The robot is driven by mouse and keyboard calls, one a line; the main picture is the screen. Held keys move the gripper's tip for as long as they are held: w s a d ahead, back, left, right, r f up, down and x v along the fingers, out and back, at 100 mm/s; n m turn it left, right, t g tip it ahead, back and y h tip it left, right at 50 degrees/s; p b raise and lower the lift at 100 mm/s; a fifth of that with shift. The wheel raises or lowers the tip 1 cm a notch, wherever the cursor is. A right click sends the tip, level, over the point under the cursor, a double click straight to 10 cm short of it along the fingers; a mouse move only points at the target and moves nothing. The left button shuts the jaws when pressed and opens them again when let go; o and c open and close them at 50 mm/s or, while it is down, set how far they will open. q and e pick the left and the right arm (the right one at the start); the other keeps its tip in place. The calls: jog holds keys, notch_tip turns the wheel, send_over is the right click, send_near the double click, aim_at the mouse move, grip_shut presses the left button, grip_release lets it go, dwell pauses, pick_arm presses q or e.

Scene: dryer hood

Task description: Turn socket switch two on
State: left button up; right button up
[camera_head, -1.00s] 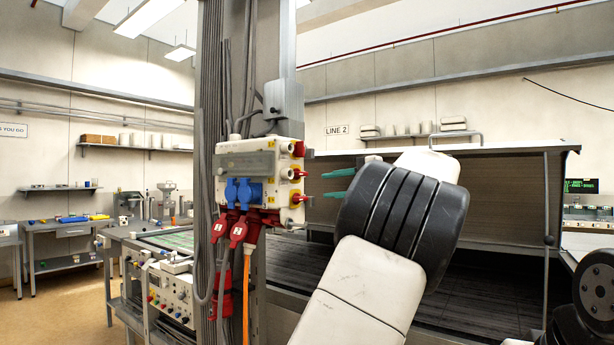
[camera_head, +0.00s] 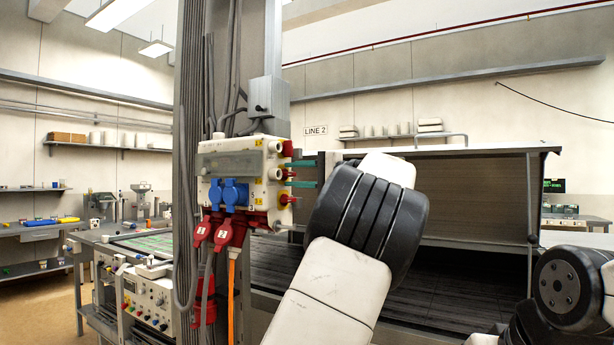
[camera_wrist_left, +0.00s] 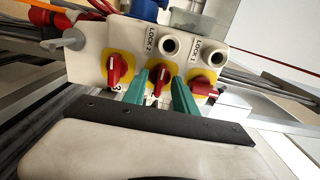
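The socket box (camera_head: 255,165) is on the column, with red switches on yellow plates along its right side. In the left wrist view, switch two (camera_wrist_left: 159,80) is the middle one, with its red handle roughly upright in the picture. Switch three (camera_wrist_left: 116,69) is to its left, and switch one (camera_wrist_left: 201,87), its handle lying sideways, is to its right. My left gripper (camera_wrist_left: 160,88) is open, with one green finger on each side of switch two's handle; I cannot tell if they touch it. The left gripper (camera_head: 292,174) also shows beside the box in the head view. My right gripper is out of view.
Blue sockets (camera_head: 229,192) and red plugs (camera_head: 222,232) with hanging cables are on the box's front and underside. The dryer hood (camera_head: 470,190) stands behind my left arm. A workbench with a control panel (camera_head: 150,300) is at the left.

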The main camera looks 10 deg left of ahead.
pick_arm(q)
grip_shut()
jog(key=shift+m, duration=0.4)
jog(key=m, duration=0.8)
jog(key=shift+m, duration=0.3)
jog(key=m, duration=0.4)
jog(key=shift+m, duration=2.2)
